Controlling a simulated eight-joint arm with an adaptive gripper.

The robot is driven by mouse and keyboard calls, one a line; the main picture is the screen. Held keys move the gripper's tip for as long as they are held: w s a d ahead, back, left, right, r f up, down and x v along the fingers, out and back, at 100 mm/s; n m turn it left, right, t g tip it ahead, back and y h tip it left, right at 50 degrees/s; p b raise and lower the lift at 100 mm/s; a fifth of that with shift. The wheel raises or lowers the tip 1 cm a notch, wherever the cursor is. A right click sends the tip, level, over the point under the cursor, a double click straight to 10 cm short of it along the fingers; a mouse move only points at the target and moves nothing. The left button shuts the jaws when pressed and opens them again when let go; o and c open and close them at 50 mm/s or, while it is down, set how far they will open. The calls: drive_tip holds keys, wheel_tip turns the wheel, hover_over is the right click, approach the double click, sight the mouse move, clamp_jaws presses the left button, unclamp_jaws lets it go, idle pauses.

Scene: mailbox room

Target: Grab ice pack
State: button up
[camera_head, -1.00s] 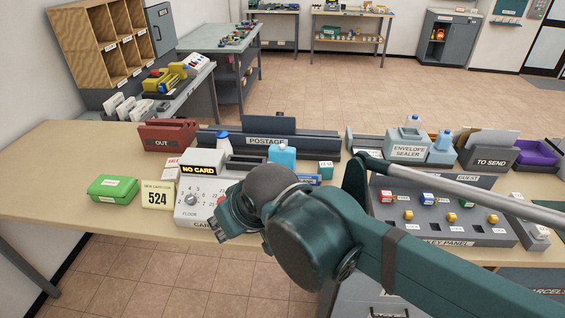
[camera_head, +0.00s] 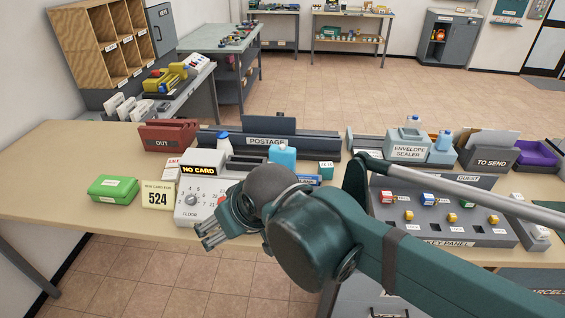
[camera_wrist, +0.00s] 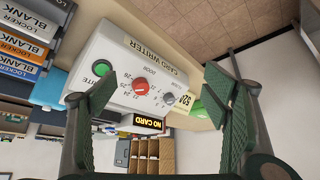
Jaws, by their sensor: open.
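A light blue block-like item (camera_head: 283,157), possibly the ice pack, stands on the desk behind the card writer (camera_head: 190,208). I can read no label on it. A light blue thing, probably the same item, shows at the left in the wrist view (camera_wrist: 49,88). My gripper (camera_head: 207,236) is in front of the card writer, near the desk's front edge. In the wrist view my gripper (camera_wrist: 162,78) is open and empty, its fingers apart across the view of the card writer's dials. The blue item lies outside the span between the fingers.
A green box (camera_head: 113,188) and a "524" card (camera_head: 157,195) stand left of the card writer. The red OUT tray (camera_head: 168,136) and POSTAGE unit (camera_head: 267,141) are behind. The key panel (camera_head: 440,215) is to the right. The desk's left end is clear.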

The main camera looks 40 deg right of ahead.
drive_tip(key=shift+r, duration=0.15)
drive_tip(key=shift+r, duration=2.5)
drive_tip(key=w+d+r+m+g+h+p, duration=0.2)
drive_tip(key=w+d+r+m+p, duration=0.2)
drive_tip(key=w+d+p, duration=0.5)
drive_tip(key=m+g+h+p, duration=0.2)
drive_tip(key=m+p, duration=0.5)
drive_tip(key=p, duration=0.2)
hover_over(283, 149)
wheel_tip(283, 149, down, 4)
drive_tip(key=shift+r, duration=0.1)
drive_tip(key=shift+g, duration=0.3)
wheel_tip(283, 149, down, 8)
drive_tip(key=shift+d+r+b, duration=0.15)
drive_tip(key=shift+b, duration=0.15)
drive_tip(key=shift+f, duration=0.6)
drive_tip(key=shift+x, duration=1.3)
